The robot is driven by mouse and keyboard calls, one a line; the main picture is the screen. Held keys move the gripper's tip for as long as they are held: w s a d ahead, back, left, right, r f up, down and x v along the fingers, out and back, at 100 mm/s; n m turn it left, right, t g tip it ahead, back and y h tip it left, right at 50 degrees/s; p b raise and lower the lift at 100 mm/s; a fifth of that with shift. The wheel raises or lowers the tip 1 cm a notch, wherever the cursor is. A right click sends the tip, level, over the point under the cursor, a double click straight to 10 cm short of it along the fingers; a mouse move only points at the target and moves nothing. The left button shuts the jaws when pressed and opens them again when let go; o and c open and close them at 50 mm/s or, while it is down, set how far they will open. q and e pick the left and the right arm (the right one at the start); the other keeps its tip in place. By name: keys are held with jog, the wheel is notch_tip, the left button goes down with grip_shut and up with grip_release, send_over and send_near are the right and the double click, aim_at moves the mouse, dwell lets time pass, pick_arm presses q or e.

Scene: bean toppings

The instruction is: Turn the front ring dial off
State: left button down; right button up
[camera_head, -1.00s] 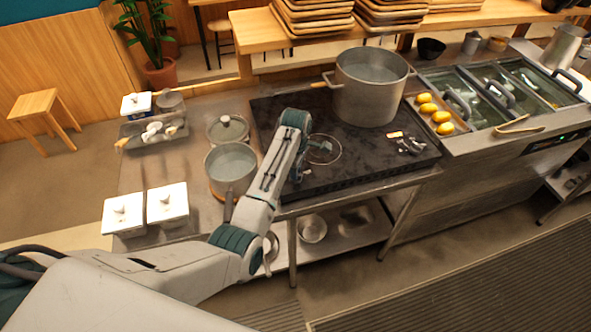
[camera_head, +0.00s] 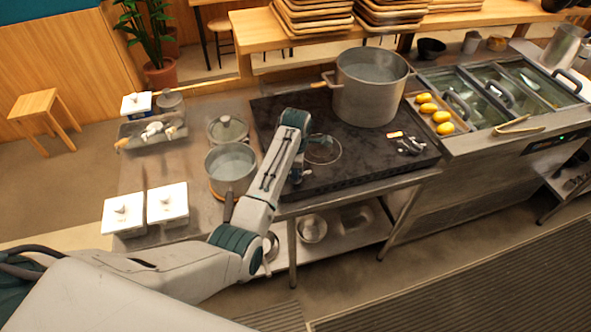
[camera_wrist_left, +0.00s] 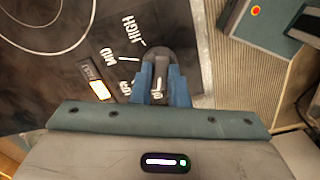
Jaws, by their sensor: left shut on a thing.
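The front ring dial (camera_wrist_left: 160,68) is a dark round knob with a pale pointer bar, seen in the left wrist view on the black cooktop (camera_wrist_left: 190,50). HIGH, MID and partly hidden lettering lie around its left side. My left gripper (camera_wrist_left: 161,88) is shut on the dial, with a blue finger on each side. In the head view the cooktop (camera_head: 345,165) shows, but my left arm hides the dial and fingertips. My right gripper is out of view.
A large steel pot (camera_head: 368,90) stands at the cooktop's back right. A smaller pot (camera_head: 231,165) and a lidded pot (camera_head: 227,130) stand left of my arm. White lidded boxes (camera_head: 167,203) sit on the left counter.

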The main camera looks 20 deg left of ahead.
pick_arm(q)
jog(key=c, duration=1.4)
grip_release()
jog(key=shift+r, duration=0.1)
notch_tip(320, 180, up, 7)
jog(key=b, duration=0.3)
jog(key=shift+w, duration=0.1)
notch_tip(320, 180, up, 4)
jog(key=shift+f+p, duration=0.1)
jog(key=shift+p, duration=0.85)
jog(key=shift+f, duration=0.1)
